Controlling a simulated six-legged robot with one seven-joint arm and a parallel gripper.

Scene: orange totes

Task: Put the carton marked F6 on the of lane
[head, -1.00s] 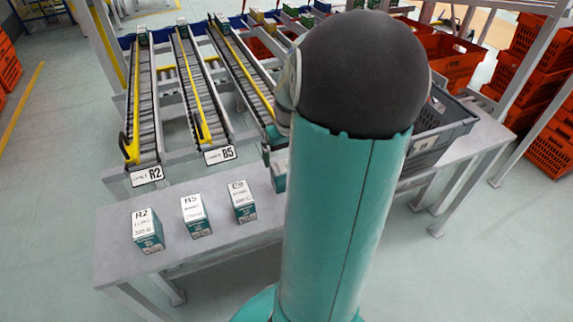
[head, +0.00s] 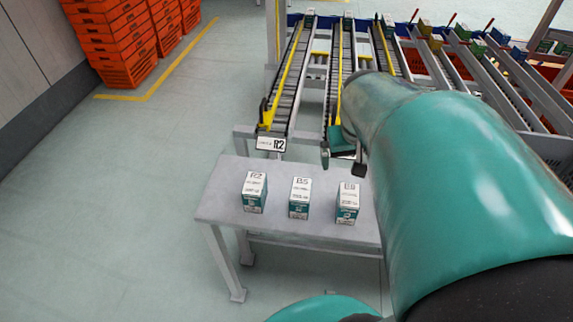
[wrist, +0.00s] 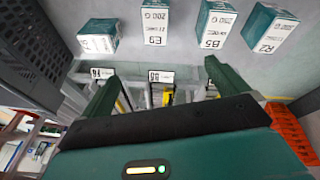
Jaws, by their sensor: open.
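Three cartons marked R2 (head: 254,192), B5 (head: 299,198) and E9 (head: 347,203) stand in a row on the grey table (head: 228,206). The wrist view shows them too, with a fourth teal-and-white carton (wrist: 98,36) beyond E9; its mark is too small to read. That fourth carton is hidden behind my arm in the head view. My gripper (head: 342,163) is open and empty behind the table row, near the lane ends. In the wrist view its fingers (wrist: 160,78) are spread apart, clear of the cartons.
Roller lanes (head: 288,85) with yellow rails run back from the table; one carries an R2 sign (head: 271,144). Other lane signs (wrist: 160,76) show in the wrist view. A grey crate (wrist: 35,45) stands beside the fourth carton. Orange totes (head: 110,40) are stacked at the left; floor there is clear.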

